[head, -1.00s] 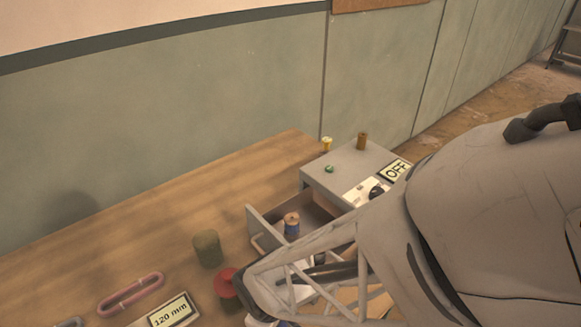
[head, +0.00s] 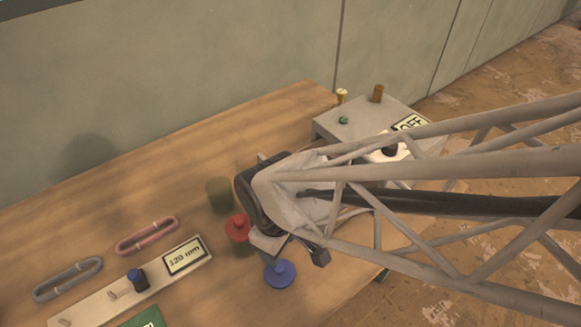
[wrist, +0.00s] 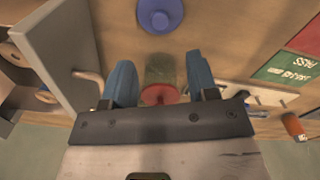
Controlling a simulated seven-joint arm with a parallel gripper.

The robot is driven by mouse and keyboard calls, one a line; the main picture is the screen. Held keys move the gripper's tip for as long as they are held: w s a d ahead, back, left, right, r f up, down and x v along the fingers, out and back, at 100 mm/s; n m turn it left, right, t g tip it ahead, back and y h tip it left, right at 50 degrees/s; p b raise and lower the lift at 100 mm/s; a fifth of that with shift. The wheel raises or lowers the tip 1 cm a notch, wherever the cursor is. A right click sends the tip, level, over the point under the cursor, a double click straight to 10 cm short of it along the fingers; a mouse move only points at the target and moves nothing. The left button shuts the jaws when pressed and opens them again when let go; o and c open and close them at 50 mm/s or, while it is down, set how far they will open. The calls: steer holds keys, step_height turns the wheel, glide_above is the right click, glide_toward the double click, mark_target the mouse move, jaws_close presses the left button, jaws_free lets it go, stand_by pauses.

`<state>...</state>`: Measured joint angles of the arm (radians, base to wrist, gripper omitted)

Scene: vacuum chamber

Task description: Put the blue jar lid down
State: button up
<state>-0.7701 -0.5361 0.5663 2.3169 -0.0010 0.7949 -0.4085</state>
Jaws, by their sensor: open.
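The blue jar lid (head: 280,273), a round disc with a knob on top, sits on the wooden table near its front edge, knob up. It also shows at the top of the wrist view (wrist: 160,14), beyond my fingertips and apart from them. My gripper (head: 292,248) is open and empty, close behind the lid in the head view. In the wrist view my blue fingers (wrist: 160,76) stand wide apart. A red lid (head: 238,227) and a dull green jar (head: 220,195) stand left of my gripper; the red lid is partly covered by my gripper in the wrist view.
A grey cabinet (head: 365,115) with small items on top stands at the right; my arm hides its front. A board marked 120 mm (head: 150,287) and two oblong links lie left. The table's back left is clear.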

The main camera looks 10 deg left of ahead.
steer(key=shift+r, duration=0.55)
steer(key=shift+d, duration=0.1)
stand_by(0.4)
steer(key=w+d+r+m+t, duration=0.1)
steer(key=d+r+m, duration=0.6)
steer(key=d, duration=0.6)
steer(key=w+d+r+m+t, duration=0.1)
steer(key=d+r+m, duration=0.5)
steer(key=d, duration=0.6)
step_height(320, 180, up, 3)
steer(key=shift+w+d+f+m+t, duration=0.1)
steer(key=shift+w+d+m+t, duration=0.25)
steer(key=shift+w, duration=0.25)
